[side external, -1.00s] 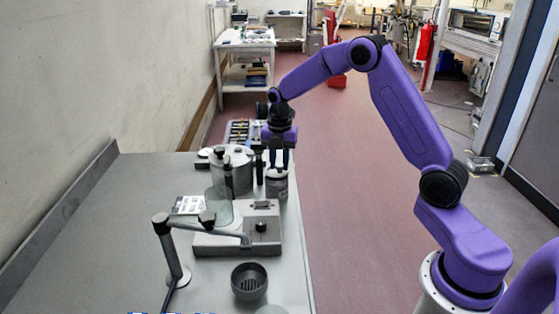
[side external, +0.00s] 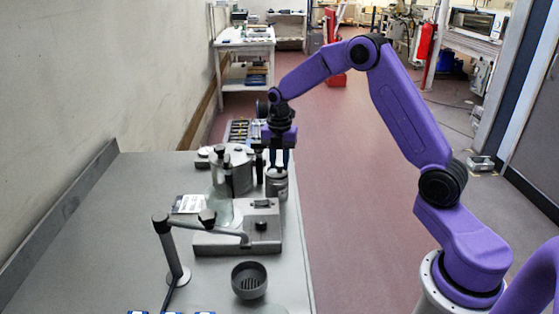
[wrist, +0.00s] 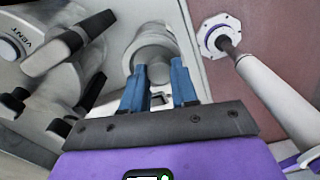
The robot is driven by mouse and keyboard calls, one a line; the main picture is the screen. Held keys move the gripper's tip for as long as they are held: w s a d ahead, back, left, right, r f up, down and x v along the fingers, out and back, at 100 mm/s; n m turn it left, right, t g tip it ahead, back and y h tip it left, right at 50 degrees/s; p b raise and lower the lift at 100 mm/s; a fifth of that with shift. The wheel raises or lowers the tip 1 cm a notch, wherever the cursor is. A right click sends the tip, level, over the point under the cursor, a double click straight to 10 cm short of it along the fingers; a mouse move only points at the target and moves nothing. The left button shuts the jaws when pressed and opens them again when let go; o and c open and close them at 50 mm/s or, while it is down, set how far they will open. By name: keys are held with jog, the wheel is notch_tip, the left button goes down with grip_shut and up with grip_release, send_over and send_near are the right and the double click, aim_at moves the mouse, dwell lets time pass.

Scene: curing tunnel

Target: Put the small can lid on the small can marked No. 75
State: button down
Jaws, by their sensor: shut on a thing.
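My gripper (side external: 277,160) points down over a small grey can (side external: 277,189) near the right edge of the bench. In the wrist view its blue fingers (wrist: 158,74) are shut on the small can lid (wrist: 156,60), a pale grey round piece mostly in line with the can. In the side view the lid (side external: 276,172) is at the top of the can. I cannot tell whether it is fully seated. The can's number cannot be read in either view.
A larger grey vessel (side external: 234,170) with dark handles stands just left of the can. A grey box with a knob (side external: 238,239) is in front. A round cup (side external: 249,280) and a post with a bent arm (side external: 172,250) stand nearer. The bench's left part is clear.

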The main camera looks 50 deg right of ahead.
jog(key=shift+f, duration=0.35)
dwell(0.5)
jog(key=shift+c, duration=1.5)
grip_release()
jog(key=shift+r, duration=0.15)
jog(key=shift+r, duration=3.4)
